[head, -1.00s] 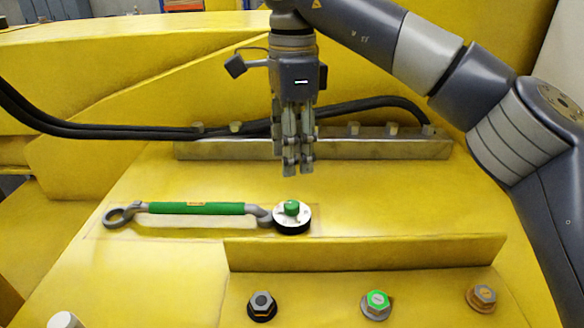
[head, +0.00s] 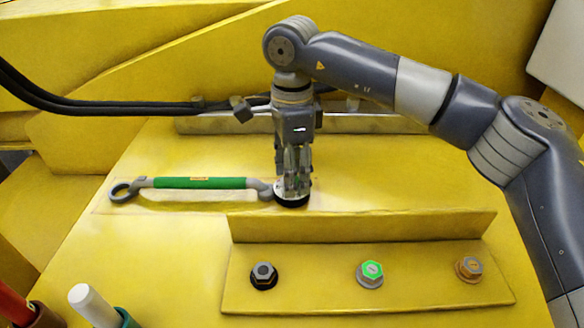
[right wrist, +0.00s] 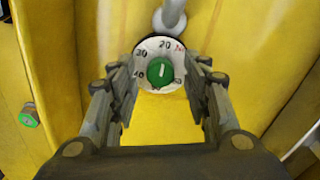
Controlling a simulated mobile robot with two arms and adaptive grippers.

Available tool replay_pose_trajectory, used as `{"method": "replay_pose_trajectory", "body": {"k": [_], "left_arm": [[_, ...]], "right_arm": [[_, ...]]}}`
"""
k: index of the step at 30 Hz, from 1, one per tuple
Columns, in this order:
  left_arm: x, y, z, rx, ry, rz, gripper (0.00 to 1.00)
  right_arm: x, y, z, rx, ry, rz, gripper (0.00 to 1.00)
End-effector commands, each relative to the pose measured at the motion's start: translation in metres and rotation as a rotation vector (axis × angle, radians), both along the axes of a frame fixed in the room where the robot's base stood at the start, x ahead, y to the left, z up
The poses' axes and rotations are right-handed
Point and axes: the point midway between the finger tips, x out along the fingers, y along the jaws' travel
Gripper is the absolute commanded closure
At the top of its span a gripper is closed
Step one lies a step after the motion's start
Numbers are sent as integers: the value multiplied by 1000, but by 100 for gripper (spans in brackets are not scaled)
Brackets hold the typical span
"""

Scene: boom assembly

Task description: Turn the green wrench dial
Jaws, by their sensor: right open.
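The green-handled wrench (head: 200,183) lies on the yellow panel, its open ring end at the left. At its right end is the dial (head: 291,202), with a black base mostly hidden by my gripper in the head view. The right wrist view shows the white numbered dial face (right wrist: 147,50) and its green knob (right wrist: 160,71). My right gripper (head: 294,190) points down over the dial in the head view. In the right wrist view its open fingers (right wrist: 161,85) stand on either side of the knob, with nothing held. My left gripper is not in view.
A raised yellow ledge (head: 360,228) lies in front of the dial. Black hoses (head: 100,105) run behind, by a metal rail (head: 385,124).

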Motion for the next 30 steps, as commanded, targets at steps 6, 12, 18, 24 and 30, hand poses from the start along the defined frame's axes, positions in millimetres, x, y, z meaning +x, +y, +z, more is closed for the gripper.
{"method": "replay_pose_trajectory", "body": {"k": [6,12,18,24,30], "left_arm": [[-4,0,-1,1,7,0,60],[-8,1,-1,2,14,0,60],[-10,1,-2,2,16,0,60],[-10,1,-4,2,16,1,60],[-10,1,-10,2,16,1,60]], "right_arm": [[0,0,0,0,0,0,60],[0,0,0,0,0,0,100],[0,0,0,1,-1,4,100],[0,0,0,1,-2,51,100],[0,1,-1,2,-3,170,100]]}}
